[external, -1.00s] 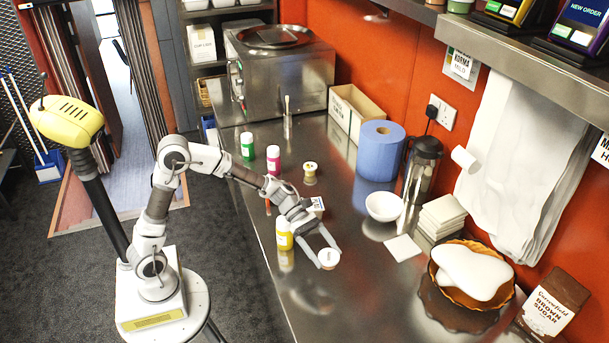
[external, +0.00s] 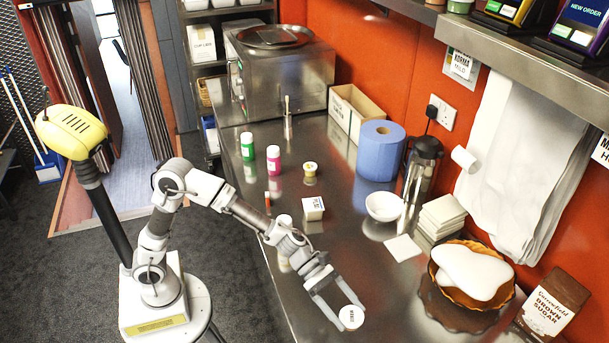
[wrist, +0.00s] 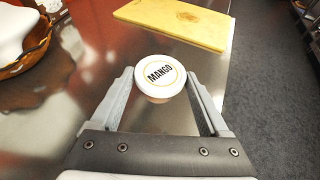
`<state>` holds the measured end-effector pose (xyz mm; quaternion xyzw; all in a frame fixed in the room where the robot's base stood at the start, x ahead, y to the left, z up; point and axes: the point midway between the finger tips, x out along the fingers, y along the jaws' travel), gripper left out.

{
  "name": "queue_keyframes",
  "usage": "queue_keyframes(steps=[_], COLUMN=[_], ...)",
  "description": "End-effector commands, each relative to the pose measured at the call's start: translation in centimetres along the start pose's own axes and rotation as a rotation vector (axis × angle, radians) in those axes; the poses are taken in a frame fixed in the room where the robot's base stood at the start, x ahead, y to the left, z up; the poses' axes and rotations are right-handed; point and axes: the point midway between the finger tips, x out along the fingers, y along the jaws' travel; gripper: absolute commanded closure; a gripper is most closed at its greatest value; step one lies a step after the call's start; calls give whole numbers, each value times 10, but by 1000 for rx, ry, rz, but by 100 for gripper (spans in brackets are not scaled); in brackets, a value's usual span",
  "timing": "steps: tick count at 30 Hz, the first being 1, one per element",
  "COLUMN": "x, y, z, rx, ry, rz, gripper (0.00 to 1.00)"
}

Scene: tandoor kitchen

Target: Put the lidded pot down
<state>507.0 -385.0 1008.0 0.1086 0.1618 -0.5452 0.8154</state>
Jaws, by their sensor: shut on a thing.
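The lidded pot (external: 351,317) is small and round with a white lid. In the wrist view its lid (wrist: 160,73) reads MANGO and faces up. My gripper (external: 349,312) is shut on the pot, one finger on each side of it. It holds the pot upright over the near part of the steel counter (external: 385,275). Whether the pot's base touches the counter cannot be told.
A yellow cutting board (wrist: 200,28) lies beyond the pot in the wrist view. An orange-brown fluted dish (external: 441,277) stands to the right. Bare steel surrounds the pot.

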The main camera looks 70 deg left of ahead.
Motion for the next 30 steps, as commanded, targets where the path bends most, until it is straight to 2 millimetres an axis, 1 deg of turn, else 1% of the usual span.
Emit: queue_keyframes(steps=[1, 6, 9, 13, 16, 20, 24, 26, 28, 30], x=[2, 6, 9, 10, 11, 14, 22, 25, 27, 26], y=[13, 53, 74, 93, 100, 102, 101, 101, 101, 101], z=[-10, -34, -47, -57, -61, -69, -91, -98, -101, -99], rx=[-5, -4, -4, -2, 0, -1, -3, -2, -2, 0], ry=[1, 1, 0, -1, 0, 1, 2, 2, 0, 0], rz=[3, 3, 2, 2, 1, 0, 0, 0, 0, 1], gripper=[76, 76, 76, 76, 76, 76, 76, 76, 76, 76])
